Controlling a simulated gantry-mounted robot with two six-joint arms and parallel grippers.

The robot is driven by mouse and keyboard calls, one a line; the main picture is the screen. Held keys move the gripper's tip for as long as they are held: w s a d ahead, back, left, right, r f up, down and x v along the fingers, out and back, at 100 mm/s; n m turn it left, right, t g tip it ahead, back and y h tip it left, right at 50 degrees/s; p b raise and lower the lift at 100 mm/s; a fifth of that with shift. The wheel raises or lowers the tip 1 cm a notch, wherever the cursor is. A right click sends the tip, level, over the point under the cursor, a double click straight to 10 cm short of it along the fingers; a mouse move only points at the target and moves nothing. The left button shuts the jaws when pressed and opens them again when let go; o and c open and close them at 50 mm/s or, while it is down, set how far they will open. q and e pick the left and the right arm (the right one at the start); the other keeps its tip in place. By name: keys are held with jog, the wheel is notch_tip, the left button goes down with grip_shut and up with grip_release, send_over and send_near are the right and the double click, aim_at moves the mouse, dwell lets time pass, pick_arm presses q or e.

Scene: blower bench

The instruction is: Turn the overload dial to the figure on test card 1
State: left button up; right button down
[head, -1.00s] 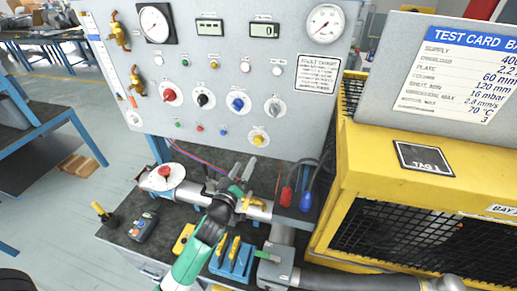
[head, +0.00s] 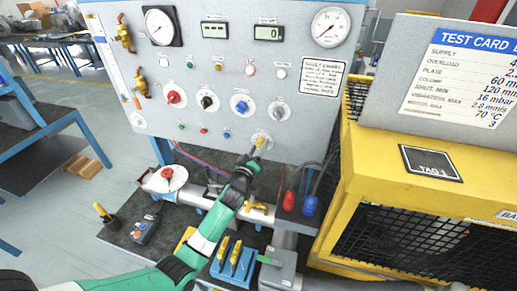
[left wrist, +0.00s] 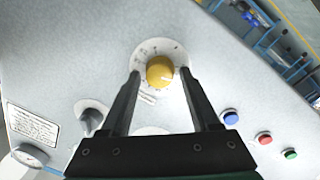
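The yellow dial (left wrist: 160,72) sits on a round white scale low on the panel; its label is too small to read. My left gripper (left wrist: 158,82) is open, with one finger on each side of the yellow knob; I cannot tell whether they touch it. In the head view my left gripper (head: 252,158) reaches up to the panel and partly covers the yellow dial (head: 261,141). The test card (head: 465,80) stands at the upper right, cut off by the picture edge, so the overload figure is only partly visible. My right gripper is not in view.
Red (head: 174,97), black (head: 208,102), blue (head: 241,104) and grey (head: 279,111) knobs sit above the yellow dial. Small push buttons lie to its left. A pipe with a yellow-handled valve (head: 258,206) runs below. The yellow guard (head: 390,185) stands at the right.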

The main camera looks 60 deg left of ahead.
pick_arm(q)
grip_shut()
jog(key=shift+m, duration=0.3)
jog(key=m, duration=0.5)
jog(key=shift+r+p, duration=0.1)
jog(key=shift+p, duration=0.25)
jog(key=m, duration=0.5)
jog(key=shift+w+d+g, duration=0.1)
jog(key=shift+g, duration=0.2)
jog(key=shift+w+d+m+g+y+p, duration=0.1)
jog(key=shift+m+g+y+p, duration=0.3)
jog(key=shift+m, duration=3.35)
jog(key=shift+m+g+y+p, duration=0.1)
jog(key=shift+m+p, duration=0.45)
jog(key=shift+m, duration=3.2)
